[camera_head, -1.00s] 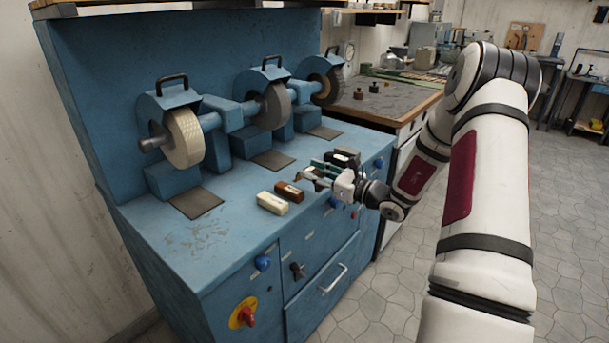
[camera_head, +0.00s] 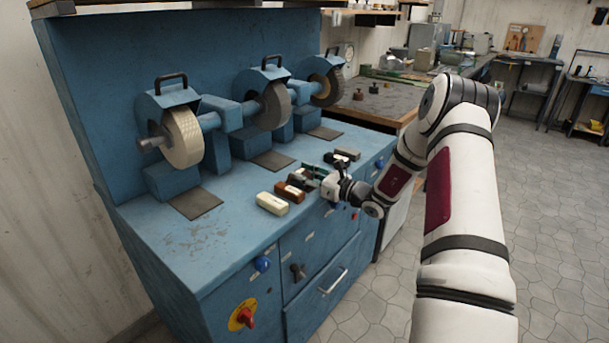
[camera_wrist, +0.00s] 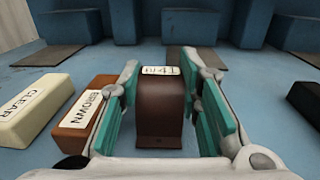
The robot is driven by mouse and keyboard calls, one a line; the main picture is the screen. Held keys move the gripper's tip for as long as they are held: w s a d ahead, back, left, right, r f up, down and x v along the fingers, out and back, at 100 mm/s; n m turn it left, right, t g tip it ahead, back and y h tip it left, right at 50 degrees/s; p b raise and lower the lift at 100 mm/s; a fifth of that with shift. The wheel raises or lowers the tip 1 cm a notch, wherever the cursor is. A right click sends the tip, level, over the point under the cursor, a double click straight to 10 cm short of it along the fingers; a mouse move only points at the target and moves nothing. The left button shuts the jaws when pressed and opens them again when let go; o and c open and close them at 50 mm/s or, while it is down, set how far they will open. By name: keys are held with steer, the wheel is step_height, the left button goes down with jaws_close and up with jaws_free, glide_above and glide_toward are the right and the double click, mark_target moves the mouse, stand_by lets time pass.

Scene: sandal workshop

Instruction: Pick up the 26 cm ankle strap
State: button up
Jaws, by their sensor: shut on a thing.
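No strap can be made out clearly in either view. My gripper (camera_head: 309,176) is at the front edge of the blue bench top, in the row of small blocks. In the wrist view my gripper (camera_wrist: 165,105) has its teal finger pads on both sides of a dark brown block (camera_wrist: 160,115) and is shut on it. This block has a white label on top that I cannot read for sure. It stands upright and seems to be at the bench top. In the head view the fingers mostly hide it.
Left of my gripper lie a brown block (camera_head: 289,191) labelled BROWN and a cream block (camera_head: 272,204) labelled CLEAR. Dark blocks (camera_head: 347,154) lie on the other side. Grinding wheels (camera_head: 184,138) stand behind. The bench's left front is clear.

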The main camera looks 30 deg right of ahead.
steer(key=shift+f, duration=0.1)
steer(key=shift+f, duration=0.1)
steer(key=o, duration=0.8)
steer(key=shift+o, duration=0.2)
